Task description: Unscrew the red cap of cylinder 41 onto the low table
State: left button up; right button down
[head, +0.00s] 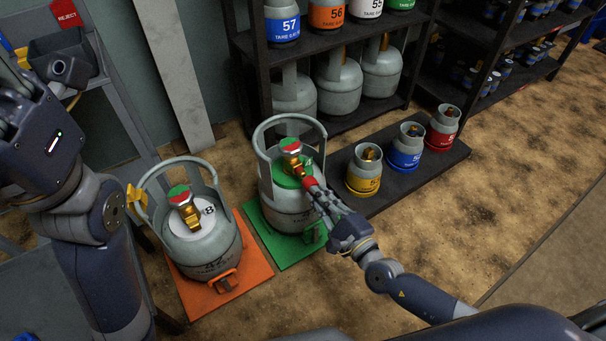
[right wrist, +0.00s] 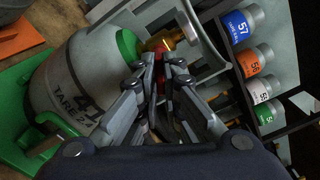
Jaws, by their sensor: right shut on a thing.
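Cylinder 41 (head: 285,213) is a grey gas bottle with a green top, upright on the green scale (head: 273,255); its number shows in the right wrist view (right wrist: 85,107). A red cap (head: 309,182) is on the side of its brass valve (head: 292,163). My right gripper (head: 314,188) is shut on the red cap, which shows between the fingers in the right wrist view (right wrist: 160,78). The fingers hide part of the cap, and I cannot tell whether it is still threaded on. My left arm is at the left; its gripper fingers do not show.
A second grey cylinder (head: 203,250) stands on an orange scale (head: 230,297) to the left. Small yellow, blue and red cylinders stand on a low dark platform (head: 396,200) to the right. A shelf (head: 335,117) with numbered cylinders is behind. The floor at right is clear.

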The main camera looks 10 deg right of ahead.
jog(key=shift+v, duration=2.75)
